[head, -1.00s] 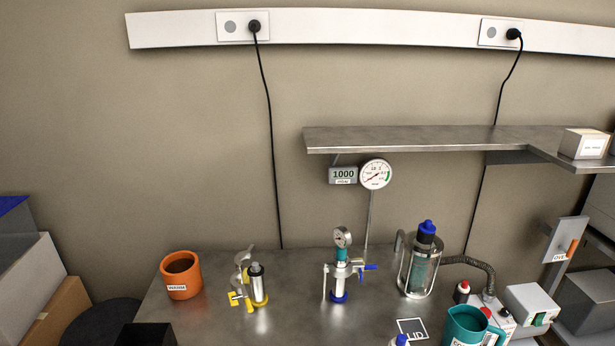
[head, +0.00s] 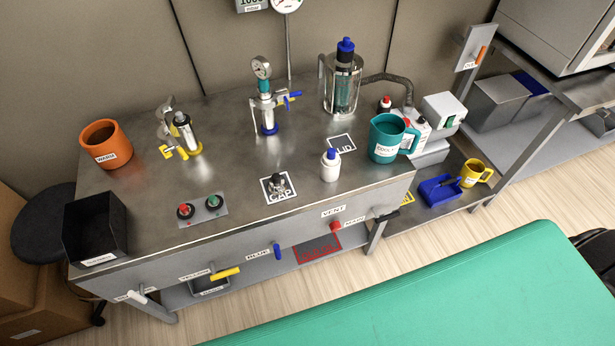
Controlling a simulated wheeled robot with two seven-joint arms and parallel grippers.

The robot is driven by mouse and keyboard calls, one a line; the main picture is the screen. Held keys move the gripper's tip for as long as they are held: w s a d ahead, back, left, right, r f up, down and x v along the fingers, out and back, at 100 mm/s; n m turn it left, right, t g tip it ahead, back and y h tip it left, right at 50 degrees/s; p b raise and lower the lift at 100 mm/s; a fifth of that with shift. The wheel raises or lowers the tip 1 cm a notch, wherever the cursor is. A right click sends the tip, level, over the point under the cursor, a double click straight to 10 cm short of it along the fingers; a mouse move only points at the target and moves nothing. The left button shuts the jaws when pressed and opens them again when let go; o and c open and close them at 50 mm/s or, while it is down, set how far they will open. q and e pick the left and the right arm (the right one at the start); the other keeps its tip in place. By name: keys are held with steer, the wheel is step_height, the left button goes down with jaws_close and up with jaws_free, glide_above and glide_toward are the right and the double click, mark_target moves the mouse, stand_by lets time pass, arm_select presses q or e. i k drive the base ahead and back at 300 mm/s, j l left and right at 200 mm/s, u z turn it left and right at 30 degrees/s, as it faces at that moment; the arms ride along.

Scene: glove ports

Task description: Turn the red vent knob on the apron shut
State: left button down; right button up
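The red vent knob (head: 335,226) sits on the front apron (head: 225,254) of the metal bench, right of centre in the head view. A label reading VENT (head: 333,211) is above it and one reading MAIN (head: 354,221) is to its right. The knob is small here, and I cannot tell its exact turn position. Neither of my grippers is in view.
On the apron are also a blue handle (head: 277,251), a yellow handle (head: 225,273) and a black handle (head: 386,216). A green padded surface (head: 440,295) fills the front right. A teal jug (head: 388,139) and a white bottle (head: 331,165) stand on the bench.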

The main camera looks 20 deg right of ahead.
mark_target(336, 226)
steer(key=z, duration=0.9)
